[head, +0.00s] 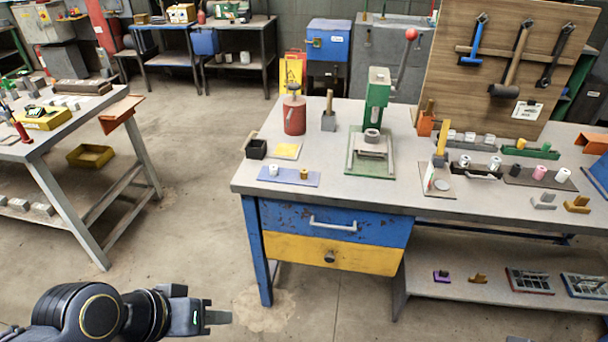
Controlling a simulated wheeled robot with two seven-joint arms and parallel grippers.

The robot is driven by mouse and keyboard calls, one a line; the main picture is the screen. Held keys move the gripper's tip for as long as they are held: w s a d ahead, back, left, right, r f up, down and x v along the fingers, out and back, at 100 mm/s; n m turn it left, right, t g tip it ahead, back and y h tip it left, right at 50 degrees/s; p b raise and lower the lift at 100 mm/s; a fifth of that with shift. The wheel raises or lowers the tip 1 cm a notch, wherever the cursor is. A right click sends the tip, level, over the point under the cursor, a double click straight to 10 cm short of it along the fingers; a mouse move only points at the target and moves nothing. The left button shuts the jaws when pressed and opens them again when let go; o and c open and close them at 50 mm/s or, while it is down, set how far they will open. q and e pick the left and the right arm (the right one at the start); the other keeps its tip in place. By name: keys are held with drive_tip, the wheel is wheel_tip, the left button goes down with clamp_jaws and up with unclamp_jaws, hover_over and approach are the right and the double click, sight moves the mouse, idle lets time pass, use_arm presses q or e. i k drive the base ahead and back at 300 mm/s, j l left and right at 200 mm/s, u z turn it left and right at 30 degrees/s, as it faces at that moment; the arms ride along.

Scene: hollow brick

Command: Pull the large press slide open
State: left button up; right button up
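The large green press (377,98) stands upright on the workbench, with a red-knobbed lever (408,50) at its upper right. At its foot is a flat green-edged base with a grey slide plate (371,150) on it; a round grey ring (371,136) sits on top. I cannot tell how far out the slide plate is. My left gripper (218,317) is at the bottom left, over the floor, well short of the bench and apart from the press. Its fingers point right, with nothing seen between them; their gap is unclear. My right gripper is out of view.
The workbench (240,180) has a blue drawer (335,222) and a yellow drawer (330,254). A red can (294,113) stands left of the press; a smaller press (438,165) and loose parts lie right. A tool board (500,75) rises behind. Open floor lies left.

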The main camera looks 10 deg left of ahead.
sight(366, 144)
drive_tip(key=i+j, duration=0.4)
drive_tip(key=i+j+u, duration=0.15)
drive_tip(key=i+j, duration=0.25)
drive_tip(key=i, duration=0.15)
drive_tip(key=i+j, duration=0.35)
drive_tip(key=i, duration=0.2)
drive_tip(key=k+j+u, duration=0.05)
